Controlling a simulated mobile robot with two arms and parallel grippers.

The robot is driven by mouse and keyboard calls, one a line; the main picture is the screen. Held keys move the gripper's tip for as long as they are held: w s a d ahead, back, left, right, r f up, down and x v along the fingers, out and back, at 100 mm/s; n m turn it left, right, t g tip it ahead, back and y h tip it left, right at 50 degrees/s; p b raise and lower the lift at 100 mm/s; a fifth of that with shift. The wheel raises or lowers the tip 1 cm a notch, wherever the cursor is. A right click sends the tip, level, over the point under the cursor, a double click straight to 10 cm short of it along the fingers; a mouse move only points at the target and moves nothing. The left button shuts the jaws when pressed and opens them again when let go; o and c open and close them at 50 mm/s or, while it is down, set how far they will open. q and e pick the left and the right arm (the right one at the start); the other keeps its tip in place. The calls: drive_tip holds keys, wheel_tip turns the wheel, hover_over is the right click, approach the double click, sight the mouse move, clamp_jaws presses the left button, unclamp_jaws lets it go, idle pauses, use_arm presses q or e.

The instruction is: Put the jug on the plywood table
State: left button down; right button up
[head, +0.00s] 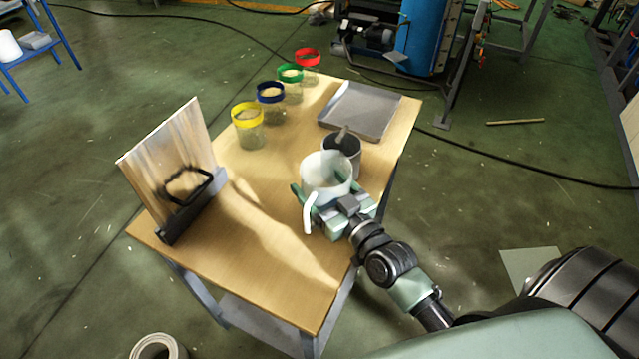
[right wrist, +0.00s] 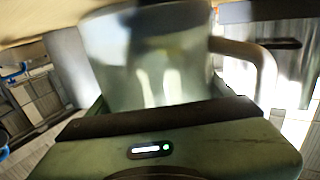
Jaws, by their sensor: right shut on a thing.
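The jug (head: 326,172) is a whitish, translucent vessel with a white handle, over the right part of the plywood table (head: 262,225) in the head view. My right gripper (head: 327,196) is shut on the jug, with its green fingers on either side of the body. In the right wrist view the jug (right wrist: 155,62) fills the upper middle, with its handle to the right. The jug looks upright; whether its base touches the table is hidden by the gripper. My left gripper is not in view.
A dark grey pot (head: 342,153) stands right behind the jug. A grey tray (head: 362,110) lies at the table's back right. Several jars with coloured rims, one yellow (head: 248,128), line the back left. A wooden board (head: 172,160) stands left. The table's front middle is bare.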

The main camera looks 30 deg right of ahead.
drive_tip(key=shift+r, duration=0.15)
drive_tip(key=o, duration=1.4)
drive_tip(key=shift+f, duration=0.2)
drive_tip(key=shift+c, duration=0.2)
drive_tip(key=shift+r, duration=0.1)
drive_tip(key=s, duration=0.4)
drive_tip(key=s+d+b, duration=0.1)
drive_tip(key=s, duration=0.7)
drive_tip(key=shift+d, duration=0.25)
